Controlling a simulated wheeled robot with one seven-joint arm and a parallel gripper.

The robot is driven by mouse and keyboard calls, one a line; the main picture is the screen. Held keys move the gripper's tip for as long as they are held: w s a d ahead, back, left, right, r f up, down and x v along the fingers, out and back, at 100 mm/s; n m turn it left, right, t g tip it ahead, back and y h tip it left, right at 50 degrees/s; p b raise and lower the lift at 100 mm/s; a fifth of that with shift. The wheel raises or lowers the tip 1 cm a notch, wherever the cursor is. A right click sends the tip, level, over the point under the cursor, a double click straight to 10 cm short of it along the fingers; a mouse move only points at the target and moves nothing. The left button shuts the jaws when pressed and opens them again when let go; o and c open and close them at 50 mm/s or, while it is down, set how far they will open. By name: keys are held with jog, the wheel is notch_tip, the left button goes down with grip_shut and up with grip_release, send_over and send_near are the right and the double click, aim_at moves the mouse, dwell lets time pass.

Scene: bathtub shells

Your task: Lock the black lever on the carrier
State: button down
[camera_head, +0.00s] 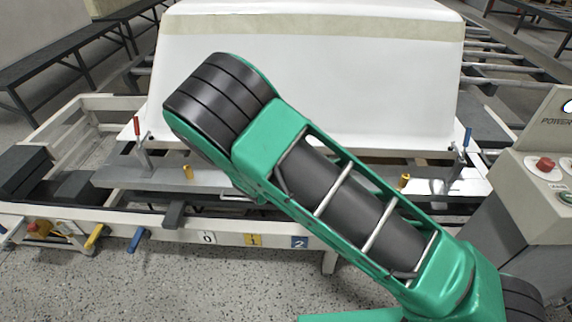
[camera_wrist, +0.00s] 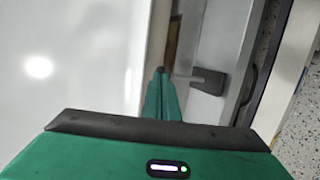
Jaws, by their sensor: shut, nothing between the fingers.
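In the wrist view my gripper (camera_wrist: 161,74) points away from the camera with its green fingers together, empty. Just right of its tip is a dark grey-black lever-like part (camera_wrist: 209,80), with a thin arm reaching left toward the fingertips. I cannot tell whether they touch. In the head view a dark, stubby piece (camera_head: 174,213) sticks out from the front of the pale carrier frame (camera_head: 110,218); I cannot tell whether it is the same part. My green arm crosses the head view and hides the gripper and part of the carrier.
A large white shell (camera_head: 330,85) stands on the carrier. A red-handled clamp (camera_head: 137,128) is at its left corner and a blue-handled one (camera_head: 467,138) at its right. Yellow (camera_head: 94,238) and blue (camera_head: 138,240) handles hang at the front. A control box (camera_head: 535,190) stands right.

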jog(key=shift+w, duration=0.2)
jog(key=shift+w+r, duration=0.15)
dwell(0.3)
jog(key=v, duration=1.4)
jog(key=shift+w+r, duration=0.2)
jog(key=shift+r, duration=0.2)
jog(key=shift+d, duration=0.1)
